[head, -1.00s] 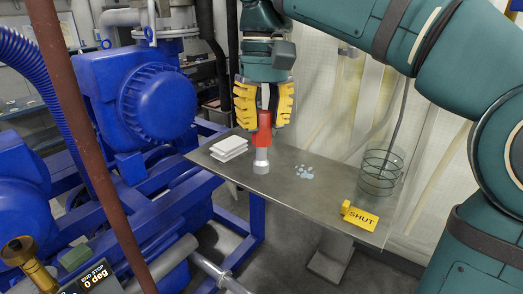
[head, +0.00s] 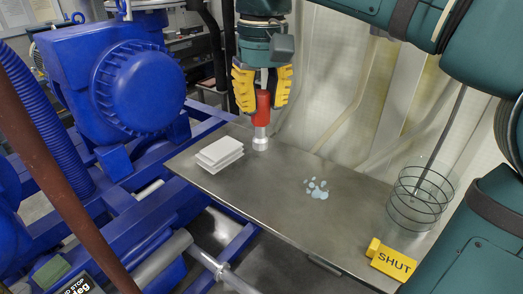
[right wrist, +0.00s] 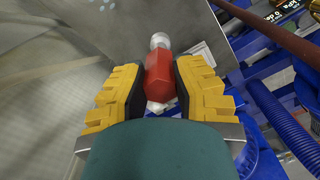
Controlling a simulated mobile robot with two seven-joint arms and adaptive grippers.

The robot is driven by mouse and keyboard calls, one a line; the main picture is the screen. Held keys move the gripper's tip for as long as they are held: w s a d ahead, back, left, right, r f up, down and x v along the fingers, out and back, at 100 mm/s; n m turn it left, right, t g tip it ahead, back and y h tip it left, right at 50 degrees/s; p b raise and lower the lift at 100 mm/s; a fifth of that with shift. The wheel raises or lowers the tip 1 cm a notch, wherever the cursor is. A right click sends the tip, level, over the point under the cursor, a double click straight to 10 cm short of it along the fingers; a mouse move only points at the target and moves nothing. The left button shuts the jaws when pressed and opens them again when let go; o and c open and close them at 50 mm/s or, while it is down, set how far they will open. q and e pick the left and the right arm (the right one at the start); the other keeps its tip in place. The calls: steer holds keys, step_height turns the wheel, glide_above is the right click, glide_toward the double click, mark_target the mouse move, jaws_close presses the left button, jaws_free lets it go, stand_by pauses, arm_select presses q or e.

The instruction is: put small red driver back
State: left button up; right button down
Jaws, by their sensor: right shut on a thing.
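The small red driver (head: 262,108) has a red body and a silver lower end. It stands upright at the back edge of the grey metal shelf (head: 270,205), to the right of and behind the white stack. My right gripper (head: 262,98) is above it, with its yellow fingers on both sides of the red body, shut on it. In the right wrist view the red driver (right wrist: 160,80) sits between the two yellow fingers (right wrist: 160,72). I cannot tell whether its silver end touches the shelf. My left gripper is not in view.
A stack of white blocks (head: 220,153) lies on the shelf's left end. Pale blue spots (head: 316,188) mark the middle. A wire basket with a rod (head: 420,198) and a yellow SHUT tag (head: 392,262) are at the right. Blue machinery (head: 125,80) stands left.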

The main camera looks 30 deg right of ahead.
mark_target(262, 141)
step_height(262, 141, down, 7)
steer(key=shift+f+b, duration=0.15)
steer(key=shift+b, duration=0.4)
steer(key=shift+f, duration=0.2)
steer(key=c, duration=0.9)
jaws_free()
steer(key=shift+o, duration=0.2)
steer(key=shift+r, duration=0.15)
step_height(262, 141, up, 12)
steer(key=p, duration=0.2)
steer(key=shift+d+r+p, duration=0.1)
steer(key=shift+p, duration=0.2)
